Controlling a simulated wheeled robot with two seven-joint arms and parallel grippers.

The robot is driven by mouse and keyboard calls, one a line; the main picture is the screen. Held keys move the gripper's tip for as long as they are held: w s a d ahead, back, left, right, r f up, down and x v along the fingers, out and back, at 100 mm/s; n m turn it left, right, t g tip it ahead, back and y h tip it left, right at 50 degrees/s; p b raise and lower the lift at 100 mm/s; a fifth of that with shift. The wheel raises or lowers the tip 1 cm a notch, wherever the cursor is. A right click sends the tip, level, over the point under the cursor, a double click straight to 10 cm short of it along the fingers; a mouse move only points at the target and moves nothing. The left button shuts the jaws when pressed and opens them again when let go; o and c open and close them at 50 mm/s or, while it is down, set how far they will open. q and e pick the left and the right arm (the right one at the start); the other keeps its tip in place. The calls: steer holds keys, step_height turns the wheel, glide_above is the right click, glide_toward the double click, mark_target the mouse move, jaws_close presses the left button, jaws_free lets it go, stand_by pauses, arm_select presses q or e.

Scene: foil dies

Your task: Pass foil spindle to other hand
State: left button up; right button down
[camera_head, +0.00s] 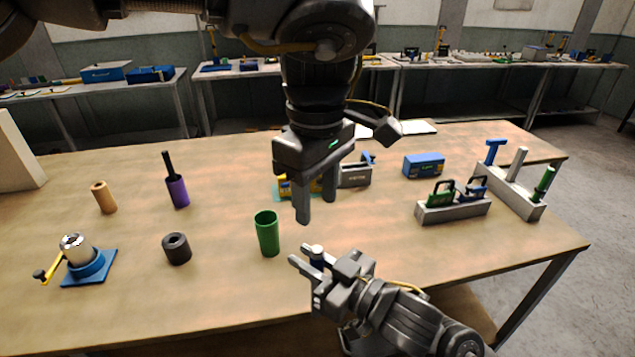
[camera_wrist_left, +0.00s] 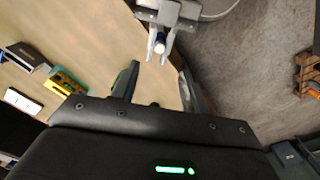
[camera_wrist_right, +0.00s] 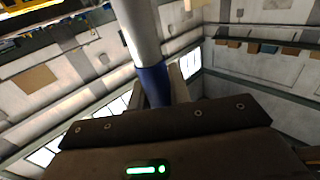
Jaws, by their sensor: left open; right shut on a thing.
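The foil spindle (camera_head: 315,253) is a silver-white rod with a blue band. My right gripper (camera_head: 303,256) is shut on it near the table's front edge. In the right wrist view the spindle's silver shaft (camera_wrist_right: 138,30) rises from the blue part (camera_wrist_right: 152,84) between the fingers. My left gripper (camera_head: 316,208) is open and empty, pointing down above the spindle and apart from it. In the left wrist view the spindle's end (camera_wrist_left: 160,46) shows beyond the open fingers, held in the right gripper's fingers (camera_wrist_left: 159,40).
A green cup (camera_head: 267,235) stands left of the grippers. A black ring (camera_head: 176,249), a purple holder (camera_head: 178,191), a tan cylinder (camera_head: 104,198) and a blue-based crank device (camera_head: 88,266) stand further left. Grey racks (camera_head: 452,210) and a blue box (camera_head: 424,165) are at right.

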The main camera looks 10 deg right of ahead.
mark_target(317, 249)
arm_select(q)
step_height(317, 249, down, 10)
stand_by(0.4)
steer(key=shift+c, duration=0.4)
jaws_close()
arm_select(e)
steer(key=c, duration=1.2)
jaws_free()
